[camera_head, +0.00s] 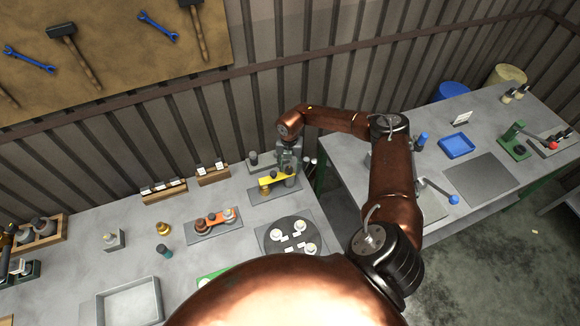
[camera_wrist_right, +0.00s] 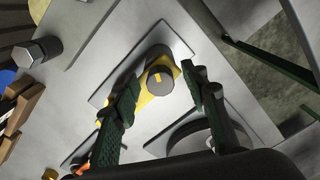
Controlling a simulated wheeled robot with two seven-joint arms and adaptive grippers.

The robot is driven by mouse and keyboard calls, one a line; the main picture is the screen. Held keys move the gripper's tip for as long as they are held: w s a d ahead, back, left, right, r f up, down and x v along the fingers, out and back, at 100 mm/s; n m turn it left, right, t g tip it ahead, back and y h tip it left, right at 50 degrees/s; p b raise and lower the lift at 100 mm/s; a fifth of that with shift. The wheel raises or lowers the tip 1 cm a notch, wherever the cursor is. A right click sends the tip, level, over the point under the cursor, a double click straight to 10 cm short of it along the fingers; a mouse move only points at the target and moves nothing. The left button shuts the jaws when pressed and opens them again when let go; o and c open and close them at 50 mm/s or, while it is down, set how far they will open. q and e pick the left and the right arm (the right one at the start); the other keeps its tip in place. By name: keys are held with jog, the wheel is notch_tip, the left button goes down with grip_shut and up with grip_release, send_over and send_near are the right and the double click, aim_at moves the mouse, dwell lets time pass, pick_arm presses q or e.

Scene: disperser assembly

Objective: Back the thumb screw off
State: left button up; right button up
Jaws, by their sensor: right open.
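The thumb screw (camera_wrist_right: 160,86) shows as a dark round knob with a small yellow mark on its top. It stands on a yellow fixture (camera_wrist_right: 150,103), which sits on a grey base plate (camera_wrist_right: 110,88). In the head view, the yellow fixture (camera_head: 273,182) is at the back right of the near table. My right gripper (camera_head: 289,158) is just above it, pointing down. In the wrist view, the right gripper's green fingers (camera_wrist_right: 163,80) are open, one on each side of the knob, with gaps visible. Whether they are level with the knob is unclear. My left gripper is not visible.
A round dark plate (camera_head: 270,245) with white parts lies in front of the fixture. A grey plate with orange holder (camera_head: 210,223) is to its left. Small wooden racks (camera_head: 163,192) stand behind. A second table (camera_head: 380,150) is at the right, across a gap.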

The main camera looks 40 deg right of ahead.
jog(key=shift+c, duration=0.3)
jog(key=shift+d, duration=0.15)
grip_shut()
